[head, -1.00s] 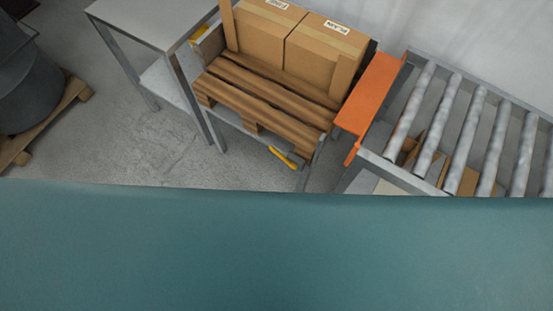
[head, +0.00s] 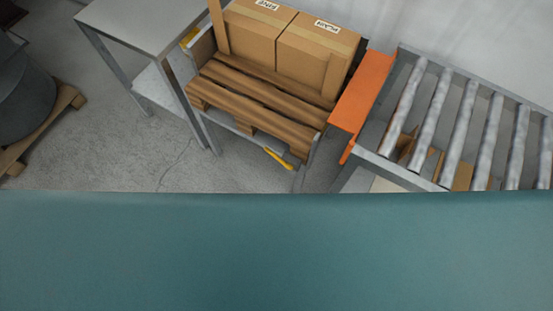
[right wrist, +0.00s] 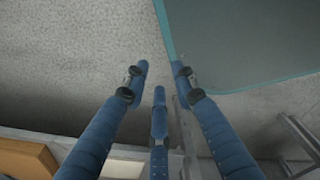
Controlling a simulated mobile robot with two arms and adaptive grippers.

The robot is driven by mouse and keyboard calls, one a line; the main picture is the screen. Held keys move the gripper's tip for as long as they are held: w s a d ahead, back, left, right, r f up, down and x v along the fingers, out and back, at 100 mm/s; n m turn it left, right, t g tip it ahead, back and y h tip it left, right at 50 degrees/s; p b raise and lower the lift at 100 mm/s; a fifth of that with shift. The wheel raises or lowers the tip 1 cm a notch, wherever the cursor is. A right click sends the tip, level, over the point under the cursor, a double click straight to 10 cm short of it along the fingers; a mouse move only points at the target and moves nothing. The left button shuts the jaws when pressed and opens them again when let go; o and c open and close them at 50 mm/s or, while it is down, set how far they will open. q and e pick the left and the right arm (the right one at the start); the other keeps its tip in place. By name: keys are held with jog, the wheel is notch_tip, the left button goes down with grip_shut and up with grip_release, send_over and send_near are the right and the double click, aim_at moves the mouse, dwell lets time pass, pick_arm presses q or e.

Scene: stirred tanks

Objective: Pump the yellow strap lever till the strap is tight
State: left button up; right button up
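The yellow strap lever (head: 279,158) sits low on the front of the pallet stand, below the slatted wooden pallet (head: 255,98), in the head view. The strap itself cannot be made out. My right gripper (right wrist: 160,75) shows in the right wrist view with its blue fingers spread and nothing between them. It points at bare grey floor beside a teal edge. The lever does not show in that view. Neither gripper shows in the head view, so my left gripper is unseen.
Two cardboard boxes (head: 318,55) stand on the pallet. An orange plate (head: 361,92) bridges to a roller conveyor (head: 430,120) at right. A grey table (head: 145,22) stands left. A dark drum (head: 25,95) is at far left. A teal surface (head: 275,250) fills the lower head view.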

dwell(0.3)
jog(key=shift+c, duration=0.3)
grip_shut()
dwell(0.4)
dwell(0.4)
